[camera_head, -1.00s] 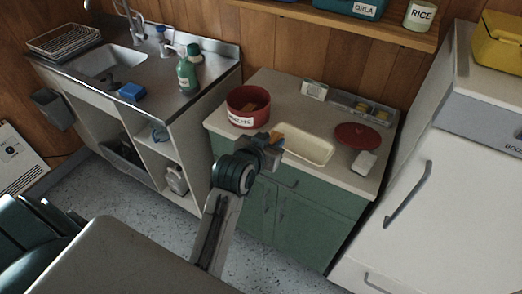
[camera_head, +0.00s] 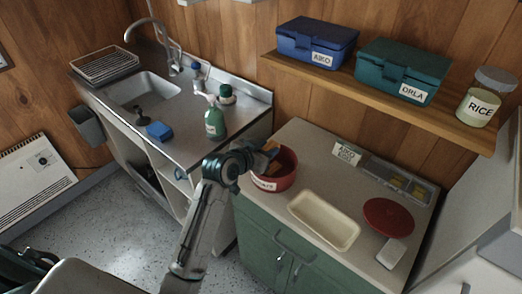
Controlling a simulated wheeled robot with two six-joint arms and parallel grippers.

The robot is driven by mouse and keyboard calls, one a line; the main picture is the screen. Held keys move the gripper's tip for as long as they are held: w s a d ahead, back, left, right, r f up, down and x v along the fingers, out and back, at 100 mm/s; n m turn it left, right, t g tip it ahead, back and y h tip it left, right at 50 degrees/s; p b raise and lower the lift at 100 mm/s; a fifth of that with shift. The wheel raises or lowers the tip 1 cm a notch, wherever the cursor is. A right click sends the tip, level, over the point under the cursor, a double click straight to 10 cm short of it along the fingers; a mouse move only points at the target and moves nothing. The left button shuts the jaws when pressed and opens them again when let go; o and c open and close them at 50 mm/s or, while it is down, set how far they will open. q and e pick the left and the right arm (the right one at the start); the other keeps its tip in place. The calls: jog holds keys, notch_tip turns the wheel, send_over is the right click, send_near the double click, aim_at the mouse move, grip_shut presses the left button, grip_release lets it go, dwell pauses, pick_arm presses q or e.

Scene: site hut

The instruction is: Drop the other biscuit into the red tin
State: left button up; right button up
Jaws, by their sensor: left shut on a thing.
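The red tin (camera_head: 285,181) stands open on the counter of the green cabinet, with a white label on its front. My left gripper (camera_head: 264,154) is at the tin's back-left rim, shut on an orange-brown biscuit (camera_head: 271,147). The biscuit shows at or just above the tin's mouth; I cannot tell whether it touches the rim. Something brown shows inside the tin, partly hidden by the gripper. The cream tray (camera_head: 324,220) to the right of the tin looks empty. My right gripper is not in view.
A red round lid (camera_head: 388,217) and a white block (camera_head: 391,253) lie right of the tray. A small sign (camera_head: 346,153) and a grey divided holder (camera_head: 395,181) stand behind. A wooden shelf (camera_head: 380,100) overhangs the back. The sink unit is to the left.

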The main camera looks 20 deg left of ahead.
pick_arm(q)
jog(key=shift+w+a+r+m+h+p, duration=0.15)
jog(key=shift+w+a+r+h+p, duration=0.05)
jog(key=shift+w+r+p, duration=0.2)
jog(key=shift+w+a+r+m+h+p, duration=0.15)
jog(key=shift+w+r+h+p, duration=0.1)
jog(key=shift+r+p, duration=0.1)
jog(key=shift+w+f, duration=0.1)
jog(key=shift+w, duration=0.2)
jog(key=shift+w+a+f, duration=0.1)
jog(key=shift+w+f, duration=0.05)
jog(key=shift+f, duration=0.1)
notch_tip(320, 180, down, 6)
jog(key=b, duration=0.6)
jog(key=shift+r, duration=0.1)
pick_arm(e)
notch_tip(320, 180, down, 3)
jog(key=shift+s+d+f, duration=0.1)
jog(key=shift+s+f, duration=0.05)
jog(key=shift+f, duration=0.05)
pick_arm(q)
jog(key=o, duration=1)
